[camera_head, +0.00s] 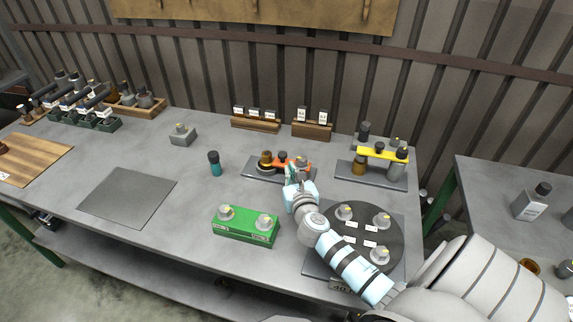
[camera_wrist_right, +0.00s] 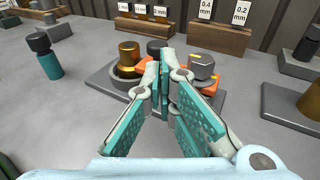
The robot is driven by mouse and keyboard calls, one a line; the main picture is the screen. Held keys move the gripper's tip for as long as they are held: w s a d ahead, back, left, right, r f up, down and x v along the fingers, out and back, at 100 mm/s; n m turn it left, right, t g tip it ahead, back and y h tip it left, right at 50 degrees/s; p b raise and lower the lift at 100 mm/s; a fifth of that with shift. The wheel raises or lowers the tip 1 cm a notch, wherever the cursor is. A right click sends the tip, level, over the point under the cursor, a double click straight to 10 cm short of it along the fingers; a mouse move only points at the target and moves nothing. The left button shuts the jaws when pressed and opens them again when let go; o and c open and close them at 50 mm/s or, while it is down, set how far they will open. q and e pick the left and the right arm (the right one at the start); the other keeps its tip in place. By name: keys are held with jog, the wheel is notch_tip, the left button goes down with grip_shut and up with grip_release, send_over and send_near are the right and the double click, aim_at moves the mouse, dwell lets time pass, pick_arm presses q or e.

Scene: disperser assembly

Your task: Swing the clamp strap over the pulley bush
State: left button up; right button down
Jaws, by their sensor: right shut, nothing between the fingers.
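The brass pulley bush (camera_head: 265,158) stands upright on a dark fixture plate (camera_head: 254,173) at mid-table; it also shows in the right wrist view (camera_wrist_right: 128,52), its top uncovered. The orange clamp strap (camera_head: 299,163) is on the same plate, to the right of the bush, with a dark knob (camera_head: 282,156) and a grey part near it. In the right wrist view the strap (camera_wrist_right: 222,67) is partly hidden behind my fingers. My right gripper (camera_head: 290,172) is shut and empty, its fingertips (camera_wrist_right: 165,72) in front of the strap. Contact cannot be told. My left gripper is not in view.
A second fixture with a yellow strap (camera_head: 383,154) stands to the right. A green block (camera_head: 245,228) with knobs and a round dark plate (camera_head: 360,265) lie nearer. A teal bottle (camera_head: 214,164) stands to the left. Labelled wooden racks (camera_head: 255,125) stand behind.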

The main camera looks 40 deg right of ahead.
aim_at(284, 157)
jog(key=b+x, duration=0.1)
jog(key=x, duration=0.3)
jog(key=shift+w+f, duration=0.2)
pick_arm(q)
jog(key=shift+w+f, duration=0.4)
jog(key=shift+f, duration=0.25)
pick_arm(e)
jog(key=shift+w+d+r, duration=0.15)
jog(key=shift+w+d, duration=0.05)
jog(key=shift+w, duration=0.3)
jog(key=shift+w+d+m+h+b, duration=0.15)
jog(key=shift+m+h+b, duration=0.15)
jog(key=shift+h, duration=0.1)
jog(key=shift+r, duration=0.15)
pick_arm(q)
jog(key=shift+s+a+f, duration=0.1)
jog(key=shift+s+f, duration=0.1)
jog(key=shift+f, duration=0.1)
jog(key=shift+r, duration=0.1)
